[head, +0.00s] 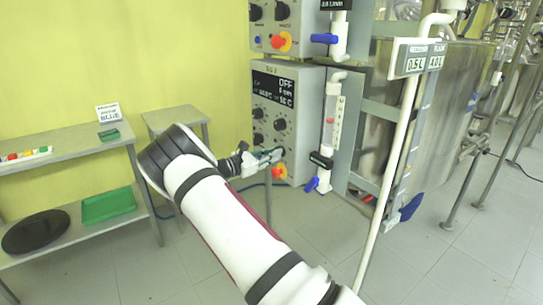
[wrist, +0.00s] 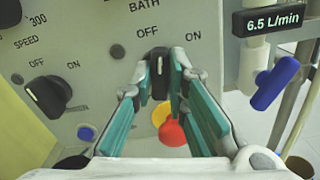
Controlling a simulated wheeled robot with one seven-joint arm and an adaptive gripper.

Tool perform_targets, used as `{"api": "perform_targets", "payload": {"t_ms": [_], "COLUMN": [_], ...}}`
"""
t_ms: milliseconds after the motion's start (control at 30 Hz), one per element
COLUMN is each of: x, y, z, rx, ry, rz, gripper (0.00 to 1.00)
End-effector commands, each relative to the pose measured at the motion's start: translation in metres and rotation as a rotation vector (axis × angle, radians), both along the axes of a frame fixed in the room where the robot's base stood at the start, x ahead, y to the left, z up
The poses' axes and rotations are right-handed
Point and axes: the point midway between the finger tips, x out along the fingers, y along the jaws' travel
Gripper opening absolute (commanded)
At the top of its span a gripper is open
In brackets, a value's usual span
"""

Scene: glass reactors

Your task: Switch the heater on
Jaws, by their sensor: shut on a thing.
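In the wrist view, a black switch knob (wrist: 159,70) sits under the word BATH, between the OFF and ON labels. Its white line stands about upright. My gripper (wrist: 161,78) has its teal-padded fingers on either side of this knob and is shut on it. In the head view my gripper (head: 268,158) is at the lower part of the box, and it hides the knob there.
Another black OFF/ON knob (wrist: 48,96) is at the left under SPEED. A red stop button (wrist: 173,132) is just below the gripped knob. A blue valve handle (wrist: 276,83) and its white pipe are at the right. Side tables (head: 65,155) stand at the left.

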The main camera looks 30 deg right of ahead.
Motion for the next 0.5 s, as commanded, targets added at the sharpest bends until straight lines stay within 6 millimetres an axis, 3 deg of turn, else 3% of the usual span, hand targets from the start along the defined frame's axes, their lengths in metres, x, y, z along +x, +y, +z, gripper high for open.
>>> {"api": "perform_targets", "payload": {"t_ms": [500], "x": [-0.0017], "y": [0.0011], "z": [-0.0024], "rx": [0.016], "ry": [-0.479], "rz": [0.001], "gripper": [0.0]}}
